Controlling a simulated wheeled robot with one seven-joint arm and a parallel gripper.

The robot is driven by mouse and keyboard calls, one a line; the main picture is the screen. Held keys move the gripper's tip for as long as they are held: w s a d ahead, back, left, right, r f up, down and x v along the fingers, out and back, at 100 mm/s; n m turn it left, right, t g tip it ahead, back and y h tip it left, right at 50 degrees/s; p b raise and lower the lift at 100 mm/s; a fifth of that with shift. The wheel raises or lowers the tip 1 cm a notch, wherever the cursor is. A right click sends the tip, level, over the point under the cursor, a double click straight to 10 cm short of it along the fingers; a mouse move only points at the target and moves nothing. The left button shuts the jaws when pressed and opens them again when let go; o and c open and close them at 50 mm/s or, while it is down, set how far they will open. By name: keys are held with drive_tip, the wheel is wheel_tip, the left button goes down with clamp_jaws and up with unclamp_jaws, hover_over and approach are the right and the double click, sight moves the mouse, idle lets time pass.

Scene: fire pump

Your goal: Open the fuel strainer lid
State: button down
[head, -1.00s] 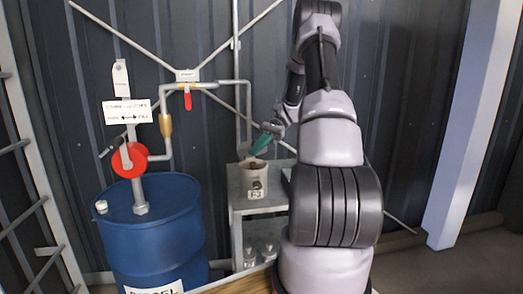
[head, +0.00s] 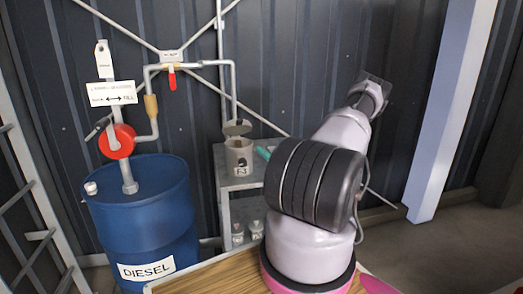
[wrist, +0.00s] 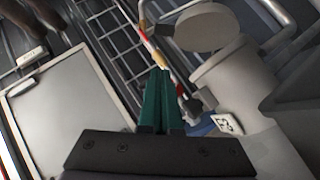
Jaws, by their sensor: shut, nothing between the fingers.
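The fuel strainer (head: 239,160) is a grey pot with a small label, standing on a metal shelf in the head view. Its round lid (head: 237,129) is raised and tilted up at the rim, with a dark opening below it. In the wrist view the lid (wrist: 206,28) stands clear of the strainer's mouth at the upper right, and the strainer body (wrist: 238,78) is below it. My gripper (head: 263,153) has green fingers and is just right of the strainer, partly hidden by my arm. In the wrist view its fingers (wrist: 161,75) are together, empty and apart from the lid.
A blue diesel drum (head: 145,215) with a red hand pump (head: 117,141) stands left of the shelf (head: 226,205). A pipe with a red-handled valve (head: 172,80) runs above and down toward the strainer. Small jars (head: 246,232) sit on the lower shelf.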

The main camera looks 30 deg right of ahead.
sight(241, 123)
drive_tip(key=x, duration=0.7)
drive_tip(key=shift+w+a+r, duration=0.15)
drive_tip(key=shift+a, duration=0.05)
drive_tip(key=w+r, duration=0.1)
drive_tip(key=w+d+r, duration=0.1)
drive_tip(key=r, duration=0.1)
drive_tip(key=shift+w, duration=0.2)
drive_tip(key=shift+r, duration=0.1)
drive_tip(key=shift+w+r+m+h, duration=0.35)
drive_tip(key=shift+r+m+h, duration=0.35)
drive_tip(key=shift+m, duration=0.1)
drive_tip(key=w+r+m+h, duration=0.1)
drive_tip(key=w+r+m, duration=0.1)
drive_tip(key=w+d+r+m+h, duration=0.1)
drive_tip(key=w+m+h, duration=0.1)
drive_tip(key=w+r+m+h, duration=0.1)
drive_tip(key=r, duration=0.1)
drive_tip(key=shift+w+d+r+m, duration=0.3)
drive_tip(key=shift+w+d+m, duration=0.1)
drive_tip(key=shift+w+d+r, duration=0.15)
drive_tip(key=shift+w+r, duration=0.05)
drive_tip(key=shift+w, duration=0.35)
drive_tip(key=shift+w+d+r, duration=0.15)
drive_tip(key=shift+w+r, duration=0.1)
drive_tip(key=shift+w, duration=0.3)
